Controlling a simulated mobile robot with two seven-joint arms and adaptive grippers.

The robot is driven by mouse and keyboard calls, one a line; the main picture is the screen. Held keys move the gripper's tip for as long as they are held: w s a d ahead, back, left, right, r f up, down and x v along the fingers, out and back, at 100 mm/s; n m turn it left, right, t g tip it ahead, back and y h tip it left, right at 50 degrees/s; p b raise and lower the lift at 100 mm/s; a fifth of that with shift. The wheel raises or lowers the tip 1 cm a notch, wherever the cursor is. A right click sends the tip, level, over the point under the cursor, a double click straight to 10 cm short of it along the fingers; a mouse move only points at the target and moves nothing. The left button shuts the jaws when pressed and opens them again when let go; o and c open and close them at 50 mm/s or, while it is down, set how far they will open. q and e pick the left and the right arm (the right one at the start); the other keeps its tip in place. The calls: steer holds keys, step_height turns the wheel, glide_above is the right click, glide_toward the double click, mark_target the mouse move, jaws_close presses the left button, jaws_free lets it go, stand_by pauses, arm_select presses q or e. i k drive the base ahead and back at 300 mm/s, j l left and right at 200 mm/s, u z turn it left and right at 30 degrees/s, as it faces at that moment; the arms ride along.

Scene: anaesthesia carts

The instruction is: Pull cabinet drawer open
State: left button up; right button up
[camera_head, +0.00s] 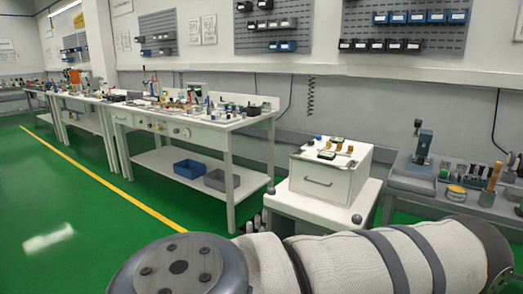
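A small white cabinet (342,186) stands on a white stand (300,206) right of the middle of the head view. Small coloured items lie on the cabinet's top. One of my arms crosses the bottom right of the view in front of the stand, with a grey round joint at its left end. Neither gripper shows, so I cannot see where they are relative to the handle.
A long white workbench (215,128) with tools runs along the wall at left. A blue bin (192,169) and a grey bin (221,180) sit on its lower shelf. A grey bench (440,182) with tools is at right. The green floor (70,200) at left is clear.

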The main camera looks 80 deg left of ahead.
mark_target(330, 170)
steer(key=j+u, duration=0.15)
steer(key=u, duration=0.35)
steer(key=k+j+u, duration=0.1)
steer(key=u, duration=0.35)
steer(key=j+u, duration=0.2)
steer(key=u, duration=0.3)
steer(key=j+u, duration=0.1)
steer(key=u, duration=0.4)
steer(key=i, duration=1.05)
